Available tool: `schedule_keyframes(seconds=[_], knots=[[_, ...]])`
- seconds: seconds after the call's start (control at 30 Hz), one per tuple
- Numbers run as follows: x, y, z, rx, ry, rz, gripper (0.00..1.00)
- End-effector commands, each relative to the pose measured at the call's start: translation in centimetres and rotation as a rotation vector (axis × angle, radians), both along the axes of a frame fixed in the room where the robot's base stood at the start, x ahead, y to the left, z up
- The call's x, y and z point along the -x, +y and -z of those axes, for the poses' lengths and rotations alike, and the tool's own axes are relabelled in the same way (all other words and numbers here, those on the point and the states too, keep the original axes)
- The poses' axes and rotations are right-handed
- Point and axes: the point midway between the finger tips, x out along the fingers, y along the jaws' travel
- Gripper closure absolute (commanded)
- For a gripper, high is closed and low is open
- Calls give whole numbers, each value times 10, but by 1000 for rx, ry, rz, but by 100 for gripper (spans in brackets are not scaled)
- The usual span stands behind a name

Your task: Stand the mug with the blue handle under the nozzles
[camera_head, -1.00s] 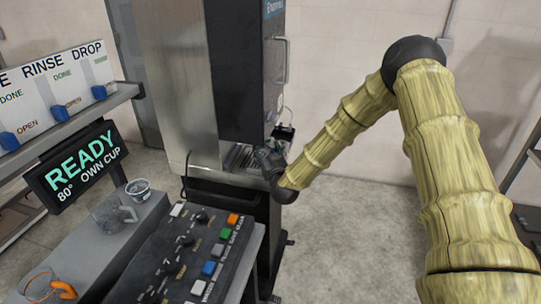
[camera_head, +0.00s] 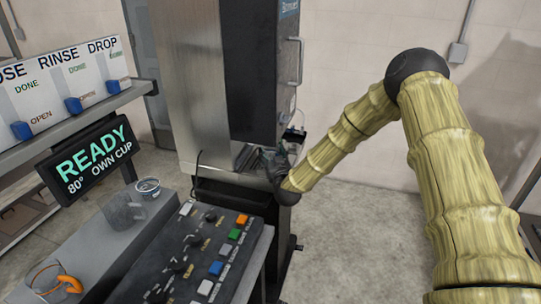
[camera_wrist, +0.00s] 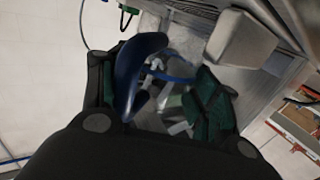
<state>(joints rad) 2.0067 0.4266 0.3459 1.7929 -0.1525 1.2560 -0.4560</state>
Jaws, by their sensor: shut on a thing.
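The mug with the blue handle (camera_wrist: 136,75) is in the wrist view, with a clear body between my finger pads. My gripper (camera_wrist: 160,105) is shut on it; the dark green pads lie on either side. In the head view my gripper (camera_head: 273,166) is at the front of the tall dispenser (camera_head: 188,80), beside its slatted tray (camera_head: 245,156). The mug cannot be made out in the head view. Whether it touches the tray is unclear. A pale grey block (camera_wrist: 240,38) is close to the mug in the wrist view. I cannot tell which part it is.
A grey counter (camera_head: 75,245) holds a clear mug (camera_head: 122,212), a small cup (camera_head: 147,187) and an orange-handled mug (camera_head: 68,284). A button panel (camera_head: 190,255) stands in front of the dispenser. A READY sign (camera_head: 92,158) is at left. Floor at right is open.

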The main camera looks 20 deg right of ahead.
Motion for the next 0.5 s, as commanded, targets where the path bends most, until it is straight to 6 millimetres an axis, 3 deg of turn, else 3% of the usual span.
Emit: schedule_keyframes(seconds=[0.5], knots=[[0, 0, 5, 0, 0, 0, 72]])
